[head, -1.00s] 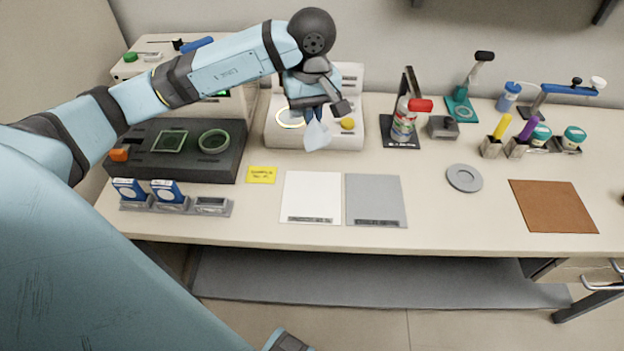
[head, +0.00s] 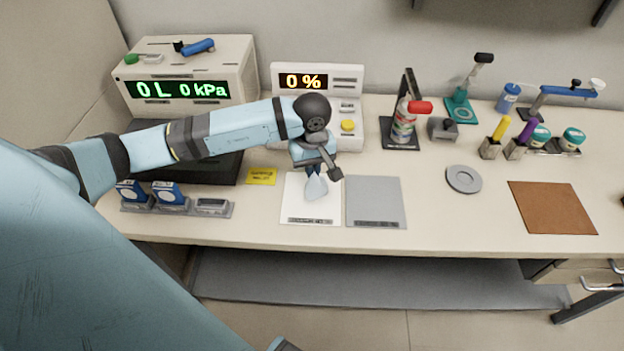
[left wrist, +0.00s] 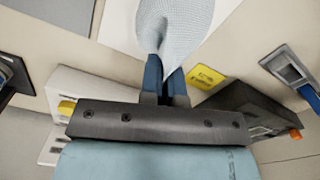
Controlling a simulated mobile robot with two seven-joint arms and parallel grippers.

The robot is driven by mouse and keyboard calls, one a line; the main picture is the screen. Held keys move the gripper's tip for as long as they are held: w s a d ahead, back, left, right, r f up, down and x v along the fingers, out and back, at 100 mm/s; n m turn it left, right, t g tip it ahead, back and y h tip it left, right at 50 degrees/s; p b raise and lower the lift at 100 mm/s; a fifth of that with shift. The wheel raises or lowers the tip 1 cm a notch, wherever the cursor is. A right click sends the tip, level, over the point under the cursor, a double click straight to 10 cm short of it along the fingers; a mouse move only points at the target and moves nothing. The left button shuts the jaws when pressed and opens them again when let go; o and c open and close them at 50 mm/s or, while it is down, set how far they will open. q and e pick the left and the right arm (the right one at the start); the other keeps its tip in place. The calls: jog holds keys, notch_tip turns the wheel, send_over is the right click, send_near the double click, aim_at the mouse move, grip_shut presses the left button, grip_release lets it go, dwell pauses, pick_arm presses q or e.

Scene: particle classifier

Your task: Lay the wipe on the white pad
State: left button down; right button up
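The wipe (head: 316,187) is a pale blue-white cloth hanging from my left gripper (head: 314,170) in the head view. In the left wrist view the wipe (left wrist: 178,32) shows large, pinched between the dark blue fingers of the left gripper (left wrist: 164,80). The gripper is shut on it. The white pad (head: 298,206) lies flat on the bench, and the wipe hangs over its upper right part. I cannot tell whether the wipe's lower end touches the pad. The white pad also shows in the left wrist view (left wrist: 118,28). My right gripper is not in view.
A grey pad (head: 375,200) lies directly right of the white pad. A yellow note (head: 262,176) is to its left, near the blue-and-white boxes (head: 166,192). A machine reading 0 % (head: 318,78) stands behind. Bare bench (head: 440,225) lies to the right.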

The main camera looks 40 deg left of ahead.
pick_arm(q)
jog(key=c, duration=0.6)
grip_release()
notch_tip(320, 180, up, 14)
jog(key=shift+f, duration=0.1)
dwell(0.5)
